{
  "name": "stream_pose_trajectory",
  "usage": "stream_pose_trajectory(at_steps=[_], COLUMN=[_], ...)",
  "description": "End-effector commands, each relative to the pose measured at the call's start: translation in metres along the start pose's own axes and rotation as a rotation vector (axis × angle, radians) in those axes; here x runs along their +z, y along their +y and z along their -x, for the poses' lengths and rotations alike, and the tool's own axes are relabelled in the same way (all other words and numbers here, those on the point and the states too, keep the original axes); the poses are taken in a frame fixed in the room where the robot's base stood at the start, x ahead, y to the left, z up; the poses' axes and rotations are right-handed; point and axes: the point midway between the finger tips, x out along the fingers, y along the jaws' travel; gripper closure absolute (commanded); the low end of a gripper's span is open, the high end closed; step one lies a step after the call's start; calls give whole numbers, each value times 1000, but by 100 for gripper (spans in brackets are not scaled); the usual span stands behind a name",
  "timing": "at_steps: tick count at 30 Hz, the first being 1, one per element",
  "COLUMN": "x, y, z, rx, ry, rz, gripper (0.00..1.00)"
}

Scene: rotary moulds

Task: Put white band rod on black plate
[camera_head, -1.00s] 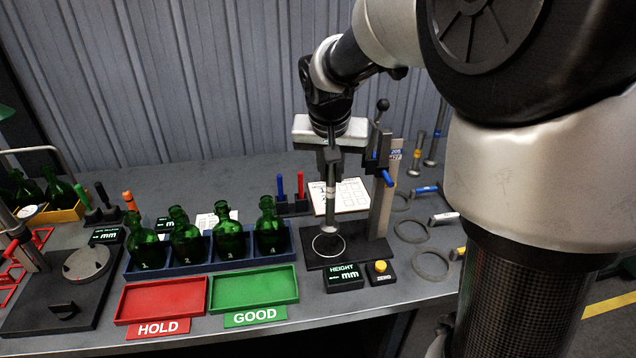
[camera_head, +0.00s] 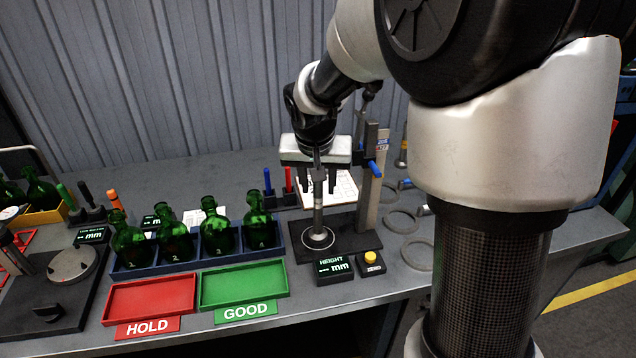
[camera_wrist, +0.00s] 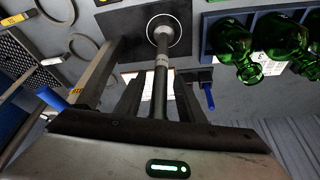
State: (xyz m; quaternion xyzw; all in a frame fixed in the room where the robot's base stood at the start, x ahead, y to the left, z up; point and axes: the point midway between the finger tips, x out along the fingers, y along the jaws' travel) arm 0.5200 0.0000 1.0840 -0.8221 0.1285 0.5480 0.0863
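The white band rod (camera_head: 319,214) stands upright on the black plate (camera_head: 352,241), its round foot inside the white ring marked there. In the wrist view the rod (camera_wrist: 160,88) runs between my fingers to its foot on the plate (camera_wrist: 190,52), with a pale band partway along. My gripper (camera_head: 319,190) is above the plate around the rod's upper part. It is open: in the wrist view its fingers (camera_wrist: 158,97) are spread, with gaps on both sides of the rod. The rod's top is partly hidden by the gripper.
A grey post (camera_head: 369,180) with a blue handle (camera_head: 375,168) rises close to the right of my gripper. A height display (camera_head: 334,267) and yellow button box (camera_head: 370,262) sit in front. Green bottles in a blue rack (camera_head: 200,258) stand left. Grey rings (camera_head: 402,221) lie right.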

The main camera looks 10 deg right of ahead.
Motion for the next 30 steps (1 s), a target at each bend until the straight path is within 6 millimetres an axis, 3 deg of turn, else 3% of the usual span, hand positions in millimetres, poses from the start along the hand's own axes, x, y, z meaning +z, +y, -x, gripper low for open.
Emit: stream_pose_trajectory(at_steps=[11,24,30], x=[-2,-2,-2], y=[0,0,0], z=[9,97,120], rx=[0,-1,-1], ry=[2,4,2], rz=[0,0,0], gripper=[65,65,65])
